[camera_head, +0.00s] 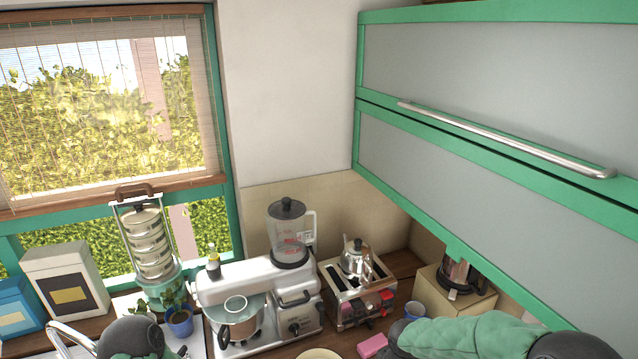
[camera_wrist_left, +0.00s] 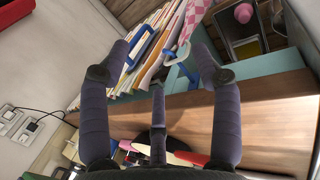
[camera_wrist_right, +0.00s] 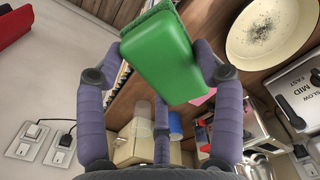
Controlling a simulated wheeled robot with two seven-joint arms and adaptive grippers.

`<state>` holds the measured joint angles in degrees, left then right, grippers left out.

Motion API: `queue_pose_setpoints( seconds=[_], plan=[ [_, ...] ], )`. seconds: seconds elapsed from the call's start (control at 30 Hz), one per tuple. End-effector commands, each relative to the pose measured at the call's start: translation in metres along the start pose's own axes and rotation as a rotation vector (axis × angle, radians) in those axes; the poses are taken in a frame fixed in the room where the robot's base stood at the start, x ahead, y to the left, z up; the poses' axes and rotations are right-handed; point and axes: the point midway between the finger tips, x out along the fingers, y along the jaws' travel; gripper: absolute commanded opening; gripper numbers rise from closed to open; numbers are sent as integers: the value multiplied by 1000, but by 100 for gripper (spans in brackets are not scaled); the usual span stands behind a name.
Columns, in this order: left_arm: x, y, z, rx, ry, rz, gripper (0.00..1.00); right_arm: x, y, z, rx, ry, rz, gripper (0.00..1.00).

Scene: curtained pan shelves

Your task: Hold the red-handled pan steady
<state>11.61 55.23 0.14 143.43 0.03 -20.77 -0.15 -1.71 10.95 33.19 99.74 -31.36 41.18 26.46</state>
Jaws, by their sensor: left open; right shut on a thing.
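I cannot make out a red-handled pan for certain in any view. A cream round pan or dish (camera_wrist_right: 272,40) with dark specks inside shows at the upper right of the right wrist view; no handle of it is visible. My right gripper (camera_wrist_right: 165,58) is shut on a green sponge block (camera_wrist_right: 158,62) with a rough darker-green face. My left gripper (camera_wrist_left: 163,60) is open, its fingers spread, with nothing between them. Beyond its fingers is a wooden shelf edge (camera_wrist_left: 250,105). A small red piece (camera_wrist_left: 192,158) shows low in that view, partly hidden.
In the head view, a stand mixer-like appliance (camera_head: 250,290), a toaster (camera_head: 355,290) and a coffee maker (camera_head: 462,280) crowd the counter. A green-framed cabinet (camera_head: 490,130) hangs at the right. Upright books or folders (camera_wrist_left: 150,45) stand beyond the left gripper.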

Motion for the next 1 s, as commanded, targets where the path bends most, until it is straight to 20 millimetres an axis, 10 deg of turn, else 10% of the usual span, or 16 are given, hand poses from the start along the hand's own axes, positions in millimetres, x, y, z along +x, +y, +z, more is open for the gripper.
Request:
queue_pose_setpoints(
  seconds=[0.1,0.47,1.0],
  plan=[
    [0,0,0,0,0,0,41,0,0,0,0,0,0,15],
    [-2,3,-7,37,22,-13,41,0,0,0,0,1,0,15],
    [-45,43,-77,578,250,-283,41,0,0,0,0,1,0,15]
  ],
)
